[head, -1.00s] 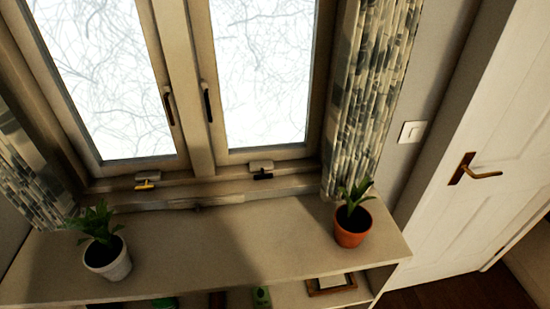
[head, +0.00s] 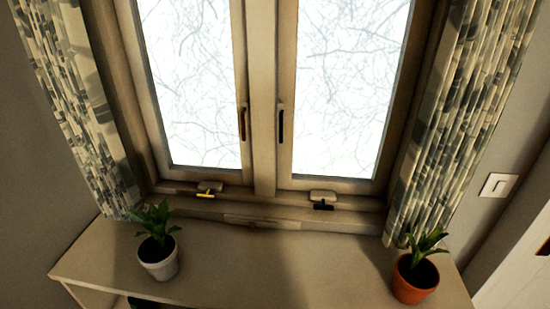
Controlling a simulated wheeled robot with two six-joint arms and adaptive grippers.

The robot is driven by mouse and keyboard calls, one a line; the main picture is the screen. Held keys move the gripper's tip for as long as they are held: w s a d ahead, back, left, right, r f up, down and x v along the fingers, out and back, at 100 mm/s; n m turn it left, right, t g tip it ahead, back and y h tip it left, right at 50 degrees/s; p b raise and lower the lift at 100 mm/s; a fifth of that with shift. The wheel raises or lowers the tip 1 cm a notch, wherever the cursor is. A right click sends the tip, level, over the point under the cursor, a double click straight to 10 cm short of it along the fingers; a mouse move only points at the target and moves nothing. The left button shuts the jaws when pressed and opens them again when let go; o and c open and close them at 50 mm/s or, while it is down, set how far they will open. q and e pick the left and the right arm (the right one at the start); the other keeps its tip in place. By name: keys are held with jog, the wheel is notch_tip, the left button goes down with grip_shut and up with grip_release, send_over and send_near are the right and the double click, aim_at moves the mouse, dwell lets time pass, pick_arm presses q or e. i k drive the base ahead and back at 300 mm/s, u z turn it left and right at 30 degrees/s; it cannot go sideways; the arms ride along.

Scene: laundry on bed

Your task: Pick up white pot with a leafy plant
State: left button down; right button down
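The white pot (head: 158,266) with a leafy green plant (head: 155,220) stands upright on the left part of a pale shelf top (head: 255,270), below the window. Its rim and dark soil show from above. Neither of my grippers is in the head view, and nothing touches the pot.
An orange terracotta pot (head: 413,283) with a similar plant stands at the right end of the shelf. Patterned curtains hang at the left (head: 85,110) and right (head: 462,120) of the window (head: 265,100). The shelf top between the pots is clear.

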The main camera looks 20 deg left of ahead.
aim_at(157, 253)
jog(key=u, duration=1.85)
jog(key=k, duration=1.05)
jog(key=z, duration=1.25)
jog(key=i, duration=1.1)
jog(key=u, duration=0.5)
